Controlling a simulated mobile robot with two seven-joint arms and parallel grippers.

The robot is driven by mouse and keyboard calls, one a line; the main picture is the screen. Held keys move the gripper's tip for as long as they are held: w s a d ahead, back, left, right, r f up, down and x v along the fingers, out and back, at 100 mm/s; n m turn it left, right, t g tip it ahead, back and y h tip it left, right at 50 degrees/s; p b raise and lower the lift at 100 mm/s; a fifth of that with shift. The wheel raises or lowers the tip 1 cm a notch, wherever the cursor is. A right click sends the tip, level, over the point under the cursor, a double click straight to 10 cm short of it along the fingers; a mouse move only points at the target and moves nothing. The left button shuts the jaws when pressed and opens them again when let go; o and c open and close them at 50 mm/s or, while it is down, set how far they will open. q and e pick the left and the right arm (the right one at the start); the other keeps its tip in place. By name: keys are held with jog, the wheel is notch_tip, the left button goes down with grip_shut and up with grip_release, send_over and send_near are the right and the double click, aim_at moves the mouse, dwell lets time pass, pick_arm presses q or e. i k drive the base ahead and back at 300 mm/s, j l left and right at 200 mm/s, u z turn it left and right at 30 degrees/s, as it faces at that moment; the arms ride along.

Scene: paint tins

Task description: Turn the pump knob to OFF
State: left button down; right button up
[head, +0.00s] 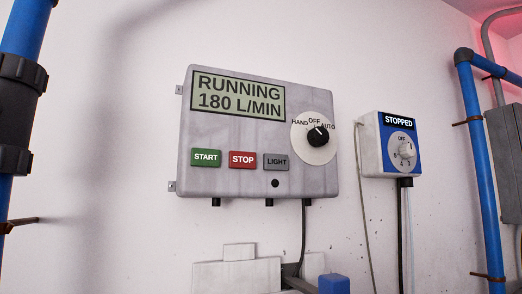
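The pump knob (318,136) is a black knob on a round white dial plate (313,152) at the right of a grey control panel (235,130). The labels HAND, OFF and AUTO run above it from left to right. Its small white mark appears to point up and right, toward AUTO, though it is small to read. The display (238,95) on the panel reads RUNNING 180 L/MIN. Neither of my grippers shows in the head view.
Green START (206,158), red STOP (242,160) and grey LIGHT (276,163) buttons sit left of and below the knob. A smaller blue and white box (391,145) at the right reads STOPPED and has a white knob (406,151). Blue pipes (480,165) run at the right.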

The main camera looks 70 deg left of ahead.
aim_at(319, 136)
jog(key=u, duration=2.15)
